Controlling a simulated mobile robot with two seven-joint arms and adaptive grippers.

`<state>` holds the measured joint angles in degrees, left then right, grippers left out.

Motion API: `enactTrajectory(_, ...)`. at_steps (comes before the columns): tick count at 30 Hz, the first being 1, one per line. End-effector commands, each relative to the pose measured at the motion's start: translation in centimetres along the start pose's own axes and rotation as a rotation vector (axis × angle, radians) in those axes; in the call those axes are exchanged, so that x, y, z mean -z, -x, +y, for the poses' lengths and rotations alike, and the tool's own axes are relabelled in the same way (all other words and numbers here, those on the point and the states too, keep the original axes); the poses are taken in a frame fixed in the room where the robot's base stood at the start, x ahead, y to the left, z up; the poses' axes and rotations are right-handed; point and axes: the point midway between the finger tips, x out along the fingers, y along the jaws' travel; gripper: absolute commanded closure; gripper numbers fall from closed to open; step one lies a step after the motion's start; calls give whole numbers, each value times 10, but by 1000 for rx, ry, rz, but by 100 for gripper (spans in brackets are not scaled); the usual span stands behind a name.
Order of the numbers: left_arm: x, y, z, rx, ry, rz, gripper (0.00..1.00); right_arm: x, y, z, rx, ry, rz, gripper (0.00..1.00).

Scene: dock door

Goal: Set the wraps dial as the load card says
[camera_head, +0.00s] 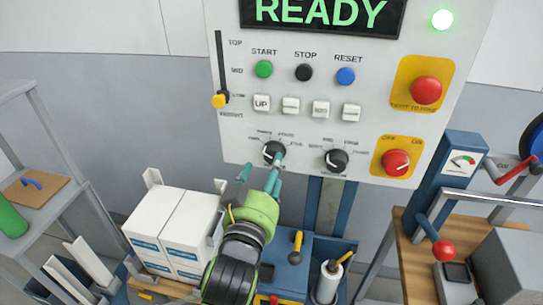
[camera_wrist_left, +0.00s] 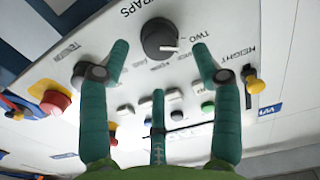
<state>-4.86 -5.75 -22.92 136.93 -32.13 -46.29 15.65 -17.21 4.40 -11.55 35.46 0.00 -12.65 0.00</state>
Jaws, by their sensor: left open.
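The wraps dial (camera_head: 273,152) is a black round knob with a white pointer, low on the left of the panel. In the left wrist view the dial (camera_wrist_left: 160,40) lies ahead, between my spread teal fingertips. Its pointer is toward the side of the "TWO" label; the exact setting is too small to be sure. My left gripper (camera_head: 262,172) is open just below and in front of the dial; it also shows in the left wrist view (camera_wrist_left: 160,62). I see no clear grip on the dial. I cannot make out a load card. My right gripper is not in view.
A second black dial (camera_head: 337,160) and a red off/on switch (camera_head: 396,162) are to the right. Above are the START, STOP and RESET buttons and a red stop button (camera_head: 426,90). A yellow slider knob (camera_head: 219,100) is left. White boxes (camera_head: 170,235) stand below.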

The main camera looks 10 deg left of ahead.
Motion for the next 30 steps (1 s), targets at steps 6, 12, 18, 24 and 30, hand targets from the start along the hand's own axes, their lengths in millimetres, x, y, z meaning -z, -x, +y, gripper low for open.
enactTrajectory(6, 2, -34, 1, -2, -2, -1, 36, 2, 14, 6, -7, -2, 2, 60)
enactTrajectory(12, 0, -48, 0, -1, -1, -1, 36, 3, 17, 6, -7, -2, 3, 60)
enactTrajectory(18, -1, -48, 0, -2, 0, -1, 36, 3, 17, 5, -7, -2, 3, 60)
enactTrajectory(24, -1, -48, 0, -2, -1, -2, 92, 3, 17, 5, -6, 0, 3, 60)
enactTrajectory(30, -1, -48, 0, -2, -2, -2, 92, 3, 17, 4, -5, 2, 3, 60)
